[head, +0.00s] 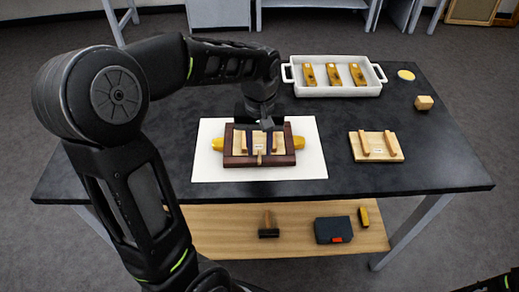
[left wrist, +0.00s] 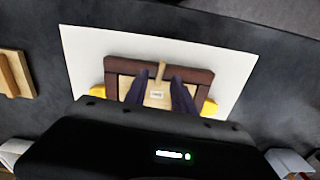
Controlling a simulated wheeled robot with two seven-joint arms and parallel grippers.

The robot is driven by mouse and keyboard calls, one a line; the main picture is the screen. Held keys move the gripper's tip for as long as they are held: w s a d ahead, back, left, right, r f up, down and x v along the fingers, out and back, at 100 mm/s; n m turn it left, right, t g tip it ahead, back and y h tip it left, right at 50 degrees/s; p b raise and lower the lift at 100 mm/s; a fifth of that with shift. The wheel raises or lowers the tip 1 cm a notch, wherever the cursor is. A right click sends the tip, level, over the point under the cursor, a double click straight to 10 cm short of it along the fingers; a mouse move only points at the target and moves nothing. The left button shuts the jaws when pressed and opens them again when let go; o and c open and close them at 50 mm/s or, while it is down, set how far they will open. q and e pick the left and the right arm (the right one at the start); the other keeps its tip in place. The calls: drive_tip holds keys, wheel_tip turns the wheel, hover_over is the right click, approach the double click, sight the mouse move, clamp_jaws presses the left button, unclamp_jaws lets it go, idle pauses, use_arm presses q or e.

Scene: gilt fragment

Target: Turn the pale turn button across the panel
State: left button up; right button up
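The pale turn button (head: 260,158) is a small light wood piece on the near rail of a dark brown frame (head: 285,160). It also shows in the left wrist view (left wrist: 161,72), standing roughly crosswise to the rail. I cannot tell whether its end overlaps the panel. The pale panel (head: 266,150) with a small white label lies inside the frame. My left gripper (head: 266,143) is over the panel, its dark fingers (left wrist: 160,84) apart with the label visible between them. The gripper appears empty. Its palm hides the panel's far part.
The frame lies on a white sheet (head: 212,172), with yellow ends at both sides. A white tray (head: 335,91) holds yellow-brown pieces. A pale board with two bars (head: 377,147), a wooden block (head: 424,103) and a yellow disc (head: 406,75) lie right. The black table (head: 420,178) is clear at front.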

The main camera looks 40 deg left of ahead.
sight(259, 156)
use_arm(q)
wheel_tip(259, 156, up, 6)
drive_tip(key=shift+r, duration=0.1)
idle(0.6)
